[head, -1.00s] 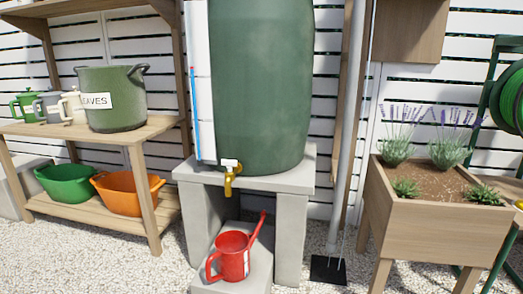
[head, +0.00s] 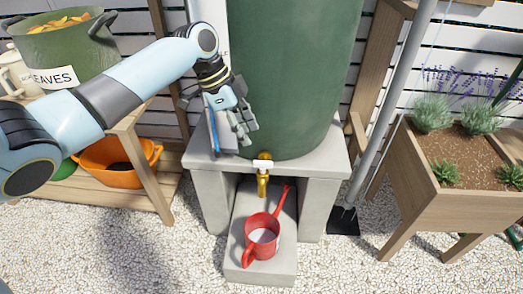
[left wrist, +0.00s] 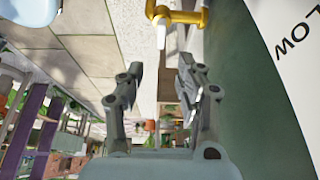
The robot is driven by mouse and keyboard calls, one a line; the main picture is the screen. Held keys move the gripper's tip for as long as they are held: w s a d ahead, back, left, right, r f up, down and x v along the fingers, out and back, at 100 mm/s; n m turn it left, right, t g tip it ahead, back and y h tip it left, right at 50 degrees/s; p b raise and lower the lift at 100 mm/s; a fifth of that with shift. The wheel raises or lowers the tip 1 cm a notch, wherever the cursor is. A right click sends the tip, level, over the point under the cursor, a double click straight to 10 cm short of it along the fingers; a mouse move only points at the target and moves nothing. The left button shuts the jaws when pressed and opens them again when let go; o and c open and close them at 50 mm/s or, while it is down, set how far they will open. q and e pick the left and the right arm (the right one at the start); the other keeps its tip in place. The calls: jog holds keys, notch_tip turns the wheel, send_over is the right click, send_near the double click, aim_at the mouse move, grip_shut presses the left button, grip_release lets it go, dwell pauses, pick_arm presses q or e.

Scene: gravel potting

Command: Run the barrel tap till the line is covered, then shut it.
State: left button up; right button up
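The green barrel (head: 290,70) stands on a grey slab. Its brass tap (head: 263,186) with a white lever (head: 263,162) is low on its front; I see no water stream. The red can (head: 262,243) stands upright on a low block under the tap. Its inside looks pale; I cannot make out a line or a water level. My left gripper (head: 243,128) is open and empty, above and left of the tap, beside the barrel. In the left wrist view its fingers (left wrist: 160,85) are apart, with the tap (left wrist: 190,17) and white lever (left wrist: 160,32) beyond them. My right gripper is out of view.
My left arm partly hides the barrel's white gauge panel, whose lettering (left wrist: 298,35) shows in the left wrist view. A shelf with an orange tub (head: 115,165) and leaf pot (head: 68,50) is at left. A wooden planter (head: 455,205) and grey pipe (head: 395,95) are at right.

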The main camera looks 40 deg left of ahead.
aim_at(263, 162)
pick_arm(q)
jog(key=b+x, duration=0.1)
jog(key=x, duration=0.3)
jog(key=b+x, duration=0.2)
jog(key=x, duration=0.3)
jog(key=shift+a, duration=0.25)
jog(key=shift+w+d+f, duration=0.2)
jog(key=shift+d+f, duration=0.05)
jog(key=shift+f, duration=0.4)
jog(key=shift+c, duration=0.4)
grip_shut()
